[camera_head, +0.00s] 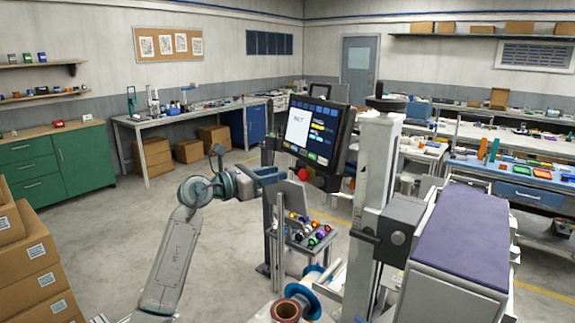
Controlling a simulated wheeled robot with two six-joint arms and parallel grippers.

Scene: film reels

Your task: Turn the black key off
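A small tilted panel (305,236) with several coloured knobs and buttons stands in the middle of the picture, below a screen. Some dark parts show among them, but they are too small to tell which is the black key. My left arm comes in from the lower left and bends toward the machine. My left gripper (280,177) is above and a little left of the panel, in front of the lower left of the screen and apart from the knobs. Its fingers are too small to tell open from shut. My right gripper is not in view.
A tilted screen (311,133) and a grey upright machine column (374,170) stand behind and right of the panel. A blue reel (311,303) and a copper spool (286,310) are below. Cardboard boxes (31,253) are stacked at the left. The floor left of the panel is clear.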

